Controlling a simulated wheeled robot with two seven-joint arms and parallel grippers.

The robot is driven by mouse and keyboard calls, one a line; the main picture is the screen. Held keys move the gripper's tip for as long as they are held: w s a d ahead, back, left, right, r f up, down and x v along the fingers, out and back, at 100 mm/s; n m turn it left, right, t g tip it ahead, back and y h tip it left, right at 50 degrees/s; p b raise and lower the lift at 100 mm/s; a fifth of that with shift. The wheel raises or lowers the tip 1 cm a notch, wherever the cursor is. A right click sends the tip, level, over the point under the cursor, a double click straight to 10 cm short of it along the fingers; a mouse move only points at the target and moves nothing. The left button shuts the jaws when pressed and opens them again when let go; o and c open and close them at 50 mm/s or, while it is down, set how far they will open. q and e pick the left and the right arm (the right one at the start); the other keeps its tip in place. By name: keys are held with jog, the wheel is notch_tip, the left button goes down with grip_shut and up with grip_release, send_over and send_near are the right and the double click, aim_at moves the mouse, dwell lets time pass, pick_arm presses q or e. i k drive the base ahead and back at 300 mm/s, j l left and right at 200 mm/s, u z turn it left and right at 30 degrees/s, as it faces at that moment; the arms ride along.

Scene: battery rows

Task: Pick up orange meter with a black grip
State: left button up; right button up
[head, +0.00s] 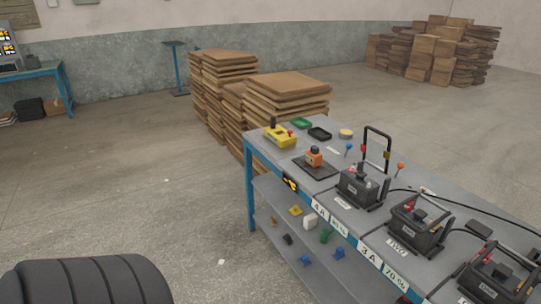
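The orange meter (314,160) with a black grip on top stands upright on a dark flat mat (325,174), near the far left end of the grey workbench (284,164). Nothing covers it in the head view. A yellow device (280,139) with a black upright part stands just behind and left of it. Neither of my grippers shows in the head view.
Black batteries (361,186) with handles and cables line the bench to the right of the meter. A lower shelf (273,194) holds small coloured items. Stacked brown boards (290,88) stand behind the bench. Open floor (150,190) lies to the left.

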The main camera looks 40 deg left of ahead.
aim_at(313, 158)
jog(key=u, duration=1.1)
jog(key=i+j+z, duration=0.45)
jog(key=i+j, duration=0.7)
jog(key=j, duration=0.1)
